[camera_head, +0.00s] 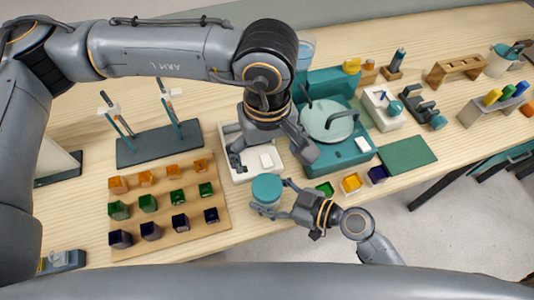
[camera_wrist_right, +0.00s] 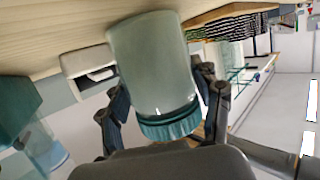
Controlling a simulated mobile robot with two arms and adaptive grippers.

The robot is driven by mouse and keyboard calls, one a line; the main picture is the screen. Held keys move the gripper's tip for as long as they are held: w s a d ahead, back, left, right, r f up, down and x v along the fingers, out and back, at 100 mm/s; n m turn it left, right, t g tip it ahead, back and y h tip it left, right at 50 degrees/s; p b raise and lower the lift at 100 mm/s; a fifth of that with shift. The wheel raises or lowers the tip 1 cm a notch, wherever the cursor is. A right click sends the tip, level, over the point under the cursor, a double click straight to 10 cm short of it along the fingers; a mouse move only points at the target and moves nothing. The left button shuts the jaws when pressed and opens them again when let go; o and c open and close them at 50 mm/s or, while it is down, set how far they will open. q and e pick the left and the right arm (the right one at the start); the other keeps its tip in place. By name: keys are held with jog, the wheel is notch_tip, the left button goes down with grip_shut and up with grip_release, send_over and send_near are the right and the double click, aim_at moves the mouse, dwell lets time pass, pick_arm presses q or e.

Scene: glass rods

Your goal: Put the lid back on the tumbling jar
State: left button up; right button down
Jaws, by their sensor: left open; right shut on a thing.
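The tumbling jar (camera_head: 265,206) is pale and translucent and stands upright at the table's front edge. A teal ridged lid (camera_head: 267,187) sits on its top; I cannot tell how tight it is. My right gripper (camera_head: 275,197) is shut on the jar from the right. In the right wrist view the jar (camera_wrist_right: 152,65) appears upside down, with the lid (camera_wrist_right: 170,126) at the lower end and a finger on each side. My left gripper (camera_head: 272,163) is open and points down above a white tray-like device (camera_head: 234,130), behind the jar and apart from it.
A teal machine with a pale disc (camera_head: 330,121) stands right of my left gripper. A wooden board (camera_head: 190,222) with several coloured cubes lies to the left. Small coloured pots (camera_head: 351,183) line the front edge at right. A green mat (camera_head: 407,155) lies clear.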

jog(key=shift+c, duration=1)
grip_release()
jog(key=shift+d, duration=0.1)
jog(key=v, duration=1.2)
